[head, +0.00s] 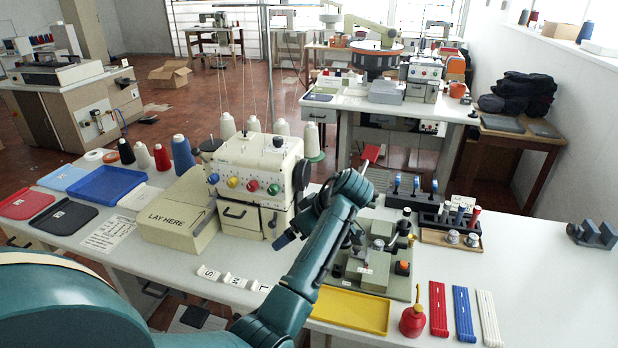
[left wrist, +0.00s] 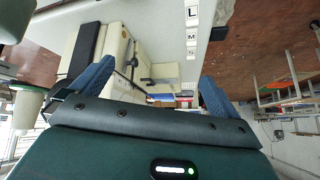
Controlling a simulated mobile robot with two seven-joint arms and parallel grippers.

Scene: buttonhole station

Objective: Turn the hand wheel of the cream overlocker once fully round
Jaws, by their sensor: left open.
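The cream overlocker (head: 255,165) stands on the white table, with colored dials on its front and thread cones behind it. Its dark hand wheel (head: 300,175) is at the right side, close to my arm and partly hidden. My left gripper (head: 287,235) hangs beside the machine's lower right front, mostly hidden by my own wrist. In the left wrist view its two blue fingers (left wrist: 155,88) are apart, with nothing between them. The cream machine body (left wrist: 117,45) shows beyond the fingers; I cannot make out the wheel there. My right gripper is not in view.
A cream "LAY HERE" box (head: 175,220) adjoins the machine's left. S, M, L tags (head: 233,279) lie in front. A green fixture plate (head: 375,280) and a yellow tray (head: 350,311) are right of my arm. The table's far right is mostly clear.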

